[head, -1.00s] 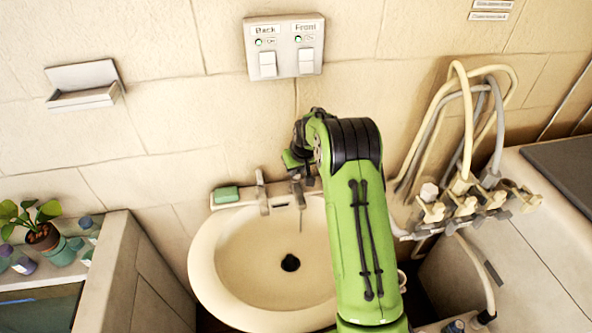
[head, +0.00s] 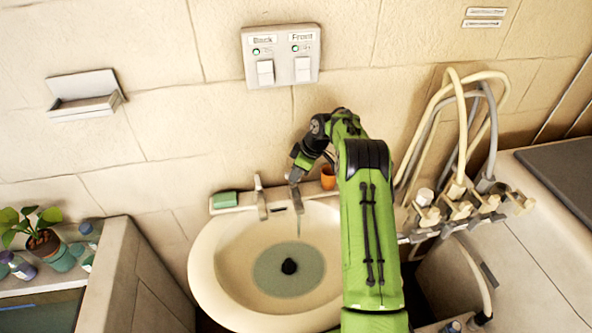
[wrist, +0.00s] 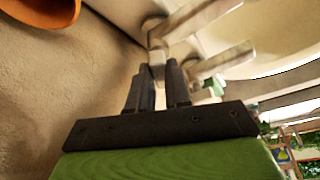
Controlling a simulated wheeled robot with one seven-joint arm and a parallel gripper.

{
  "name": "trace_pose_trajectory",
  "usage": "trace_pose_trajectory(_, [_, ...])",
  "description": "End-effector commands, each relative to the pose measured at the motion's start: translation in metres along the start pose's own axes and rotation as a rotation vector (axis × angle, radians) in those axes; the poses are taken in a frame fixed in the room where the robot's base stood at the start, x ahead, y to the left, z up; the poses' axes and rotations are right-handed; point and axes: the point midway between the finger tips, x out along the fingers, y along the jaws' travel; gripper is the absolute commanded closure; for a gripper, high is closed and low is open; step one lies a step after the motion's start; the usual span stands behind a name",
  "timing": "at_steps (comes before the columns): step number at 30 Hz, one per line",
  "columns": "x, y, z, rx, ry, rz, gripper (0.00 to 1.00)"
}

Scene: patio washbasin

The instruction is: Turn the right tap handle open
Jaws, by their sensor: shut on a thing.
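The right tap's spout (head: 298,203) stands at the back rim of the cream washbasin (head: 207,262). Water runs from it in a thin stream into the basin, and a shallow grey-green pool (head: 262,275) lies around the dark drain. My gripper (head: 294,176) is at the top of this tap and hides most of its handle. In the wrist view its two dark fingers (wrist: 158,82) are shut on the right tap handle (wrist: 157,62). The left tap (head: 260,190) stands apart, to the left.
A green soap bar (head: 225,200) sits at the rim's left end. An orange cup (head: 328,178) stands just right of my gripper, close to the wall; it also shows in the wrist view (wrist: 45,10). A switch panel (head: 282,55) is above. Pale hoses and valves (head: 460,190) are at right.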

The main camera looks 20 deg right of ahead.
Motion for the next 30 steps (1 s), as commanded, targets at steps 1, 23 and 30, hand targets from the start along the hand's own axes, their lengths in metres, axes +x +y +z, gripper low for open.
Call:
trace_pose_trajectory(1, [-0.0021, 0.0012, 0.0, -0.02, 0.0, -0.008, 1.0])
trace_pose_trajectory(23, [-0.0006, 0.0022, -0.0002, -0.124, 0.0, -0.05, 1.0])
trace_pose_trajectory(30, [-0.0005, 0.0021, -0.0002, -0.123, 0.0, -0.05, 0.57])
